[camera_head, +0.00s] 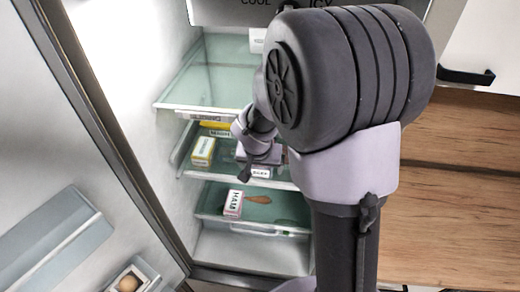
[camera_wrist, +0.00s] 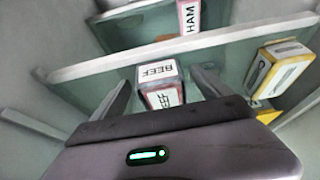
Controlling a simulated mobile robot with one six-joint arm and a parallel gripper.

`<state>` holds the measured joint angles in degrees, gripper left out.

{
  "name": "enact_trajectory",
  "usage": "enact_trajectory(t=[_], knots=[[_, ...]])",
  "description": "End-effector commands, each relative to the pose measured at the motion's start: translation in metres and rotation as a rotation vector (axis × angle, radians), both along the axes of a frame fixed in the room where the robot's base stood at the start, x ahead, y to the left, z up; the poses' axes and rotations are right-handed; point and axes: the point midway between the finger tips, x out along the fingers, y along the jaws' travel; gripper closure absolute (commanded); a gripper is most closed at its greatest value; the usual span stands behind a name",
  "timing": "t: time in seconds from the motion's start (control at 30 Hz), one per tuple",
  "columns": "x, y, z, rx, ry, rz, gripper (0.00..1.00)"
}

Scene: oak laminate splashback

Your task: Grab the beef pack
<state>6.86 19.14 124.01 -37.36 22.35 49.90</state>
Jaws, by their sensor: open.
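The beef pack (camera_wrist: 160,88) is a small box with white BEEF labels, in the middle of the wrist view. It stands on a glass fridge shelf, between the two fingers of my gripper (camera_wrist: 161,76). The fingers are open, one on each side, and appear apart from the pack. In the head view my gripper (camera_head: 262,154) is inside the fridge at the middle shelf. There the beef pack's white label (camera_head: 260,172) shows just below it, and the rest is hidden by my gripper.
A yellow-and-white box (camera_head: 203,151) stands left on the same shelf, with a yellow pack (camera_head: 215,125) behind. A ham pack (camera_head: 234,203) and a brown item (camera_head: 258,199) lie on the shelf below. The open fridge door (camera_head: 60,130) is at left. The upper shelf (camera_head: 205,85) is mostly clear.

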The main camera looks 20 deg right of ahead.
Motion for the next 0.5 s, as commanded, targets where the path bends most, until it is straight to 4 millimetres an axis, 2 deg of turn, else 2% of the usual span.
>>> enact_trajectory(t=[0.03,0.4,0.47,0.5], knots=[[-0.0001,0.0002,0.0001,0.0,0.0,0.0,0.15],[-0.0004,0.0004,0.0004,0.0,0.0,0.0,0.87],[-0.0004,0.0004,0.0004,0.0,0.0,0.0,0.99],[-0.0001,0.0003,0.0009,0.0,-0.001,0.0,1.0]])
